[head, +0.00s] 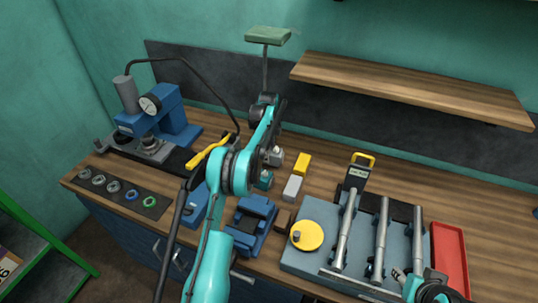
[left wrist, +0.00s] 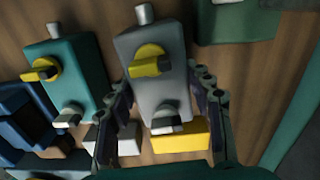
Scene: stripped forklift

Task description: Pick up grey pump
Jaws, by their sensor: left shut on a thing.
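The grey pump (left wrist: 155,70) is a grey block with a yellow round part and a pale stub on top. It fills the middle of the left wrist view, and a small part of it (head: 276,157) shows in the head view. My left gripper (head: 273,142) points down over it, with one finger on each side, shut on the pump. I cannot tell whether its base touches the bench. A similar teal pump (left wrist: 72,75) stands beside it, apart from the fingers. My right gripper (head: 428,290) is partly in view at the lower right; its jaws are unclear.
A yellow block (head: 303,164) and a pale grey block (head: 292,188) lie close to the pump. A blue vise-like fixture (head: 252,222) stands nearer. A grey tray (head: 310,262) with metal cylinders and a red tray (head: 449,255) are at right. A wooden shelf (head: 410,90) overhangs the back.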

